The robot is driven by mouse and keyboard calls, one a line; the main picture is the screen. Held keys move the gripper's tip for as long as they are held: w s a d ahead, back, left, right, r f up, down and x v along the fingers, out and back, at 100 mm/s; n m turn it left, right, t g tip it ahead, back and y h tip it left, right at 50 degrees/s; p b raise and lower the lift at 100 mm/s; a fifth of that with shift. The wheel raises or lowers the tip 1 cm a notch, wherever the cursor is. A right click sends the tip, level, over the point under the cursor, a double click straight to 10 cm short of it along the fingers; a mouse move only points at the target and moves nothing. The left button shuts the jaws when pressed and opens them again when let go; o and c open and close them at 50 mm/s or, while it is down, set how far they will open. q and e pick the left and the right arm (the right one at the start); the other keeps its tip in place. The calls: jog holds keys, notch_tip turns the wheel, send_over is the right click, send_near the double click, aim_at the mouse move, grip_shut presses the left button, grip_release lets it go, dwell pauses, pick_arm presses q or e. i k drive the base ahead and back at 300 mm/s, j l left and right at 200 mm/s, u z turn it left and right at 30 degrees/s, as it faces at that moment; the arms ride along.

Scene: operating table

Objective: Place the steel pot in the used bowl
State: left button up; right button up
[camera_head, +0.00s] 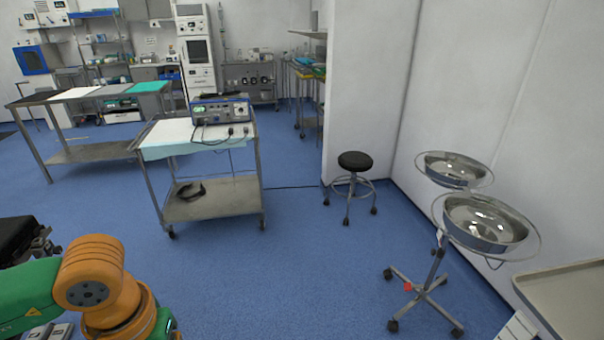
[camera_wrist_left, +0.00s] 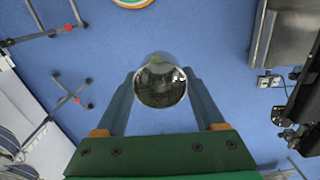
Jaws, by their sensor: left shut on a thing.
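In the left wrist view my left gripper (camera_wrist_left: 161,78) has its two blue-grey fingers on either side of the round steel pot (camera_wrist_left: 160,88). The gripper is shut on the pot and holds it above the blue floor. In the head view only my left arm's orange and green links show at the lower left; the gripper and pot are out of that picture. Two shiny steel bowls stand on a wheeled stand at the right: a rear bowl (camera_head: 453,168) and a nearer, larger-looking bowl (camera_head: 486,221). No label shows which is the used bowl. My right gripper is not in view.
A metal trolley (camera_head: 215,198) with a blue device (camera_head: 220,109) stands in the middle. A black stool (camera_head: 355,161) stands by the wall corner. A pale tray table (camera_head: 573,296) is at the right edge, near the bowl stand. The blue floor before the stand is clear.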

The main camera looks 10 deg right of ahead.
aim_at(488, 238)
jog(key=i+l+z, duration=0.1)
jog(key=i+z, duration=0.6)
jog(key=z, duration=0.2)
jog(key=i+j+z, duration=0.2)
jog(key=i+z, duration=0.25)
jog(key=i+j+z, duration=0.2)
jog(key=z, duration=0.25)
jog(key=i+z, duration=0.25)
jog(key=z, duration=0.15)
jog(key=i+z, duration=0.2)
jog(key=z, duration=0.15)
jog(key=i+j+z, duration=0.15)
jog(key=z, duration=0.25)
jog(key=i+j+z, duration=0.2)
jog(key=z, duration=0.15)
jog(key=i, duration=0.1)
